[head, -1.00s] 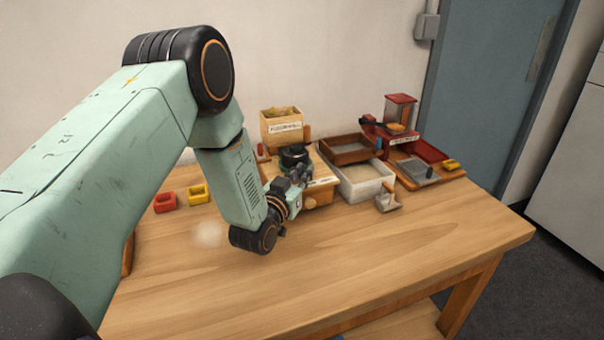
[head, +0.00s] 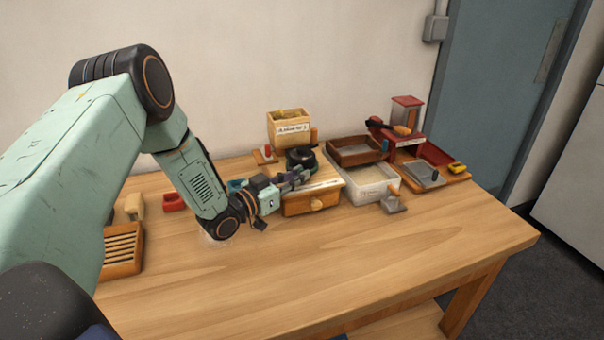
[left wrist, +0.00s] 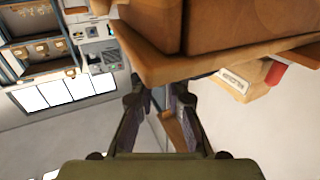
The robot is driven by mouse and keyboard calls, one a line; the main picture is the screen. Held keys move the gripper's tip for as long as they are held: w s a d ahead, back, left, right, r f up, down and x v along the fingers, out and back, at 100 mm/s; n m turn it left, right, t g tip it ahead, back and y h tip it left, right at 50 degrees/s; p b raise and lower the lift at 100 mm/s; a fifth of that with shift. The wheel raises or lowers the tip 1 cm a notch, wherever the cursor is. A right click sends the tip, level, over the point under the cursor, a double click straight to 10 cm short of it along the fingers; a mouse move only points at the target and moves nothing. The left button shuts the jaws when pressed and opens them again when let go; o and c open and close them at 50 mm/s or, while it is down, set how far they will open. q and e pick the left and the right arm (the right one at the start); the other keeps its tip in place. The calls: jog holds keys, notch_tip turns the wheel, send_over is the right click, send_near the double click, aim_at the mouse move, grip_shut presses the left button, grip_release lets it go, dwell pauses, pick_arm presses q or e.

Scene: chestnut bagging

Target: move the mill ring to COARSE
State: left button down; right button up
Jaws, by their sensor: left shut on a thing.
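The mill is a wooden box with a drawer (head: 312,203) and a round knob, left of the middle of the table in the head view. The black mill ring (head: 301,156) sits on top of it. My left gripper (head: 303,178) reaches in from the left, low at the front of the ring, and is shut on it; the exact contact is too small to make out. In the left wrist view my gripper fingers (left wrist: 160,92) point up at a wooden edge (left wrist: 215,55); the ring is not clear there. My right gripper is not in view.
A labelled wooden bin (head: 290,130) stands behind the mill. A brown tray (head: 356,151) and a white tub (head: 368,190) stand to its right, then a red machine (head: 405,125). A slotted wooden rack (head: 122,250) and small cups lie left. The front table is clear.

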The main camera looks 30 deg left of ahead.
pick_arm(q)
jog(key=shift+s+a+m+g+h, duration=0.15)
jog(key=shift+a+m+g+h, duration=0.4)
jog(key=shift+m+h, duration=0.55)
jog(key=shift+a+h, duration=0.1)
jog(key=shift+h, duration=0.4)
jog(key=c, duration=1.3)
grip_release()
jog(key=shift+c, duration=0.2)
jog(key=shift+s, duration=0.1)
jog(key=v, duration=1.2)
jog(key=shift+r, duration=0.1)
